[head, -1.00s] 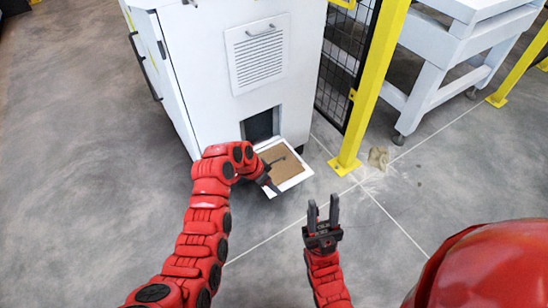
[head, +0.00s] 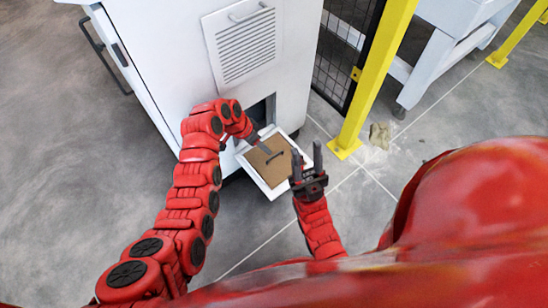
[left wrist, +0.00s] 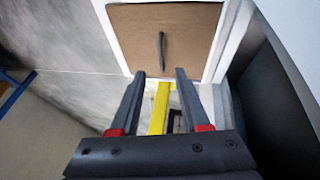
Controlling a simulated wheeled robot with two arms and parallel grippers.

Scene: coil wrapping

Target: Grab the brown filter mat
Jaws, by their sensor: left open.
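The brown filter mat (head: 283,171) lies flat in a white frame (head: 264,186) that sticks out from the low opening of a white cabinet. A dark handle (head: 275,155) stands on the mat. In the left wrist view the mat (left wrist: 125,35) and its handle (left wrist: 162,50) lie just beyond the fingertips. My left gripper (head: 262,145) is over the mat's back left part, partly hidden by its own wrist. In its wrist view my left gripper (left wrist: 160,73) is open and empty. My right gripper (head: 307,150) is open and empty, at the right of the frame.
The white cabinet (head: 170,60) has a vented panel (head: 241,42) above the dark opening (head: 262,110). A yellow post (head: 375,75) and black mesh fence stand to the right. A tan lump (head: 380,134) lies on the floor. Grey floor is clear in front.

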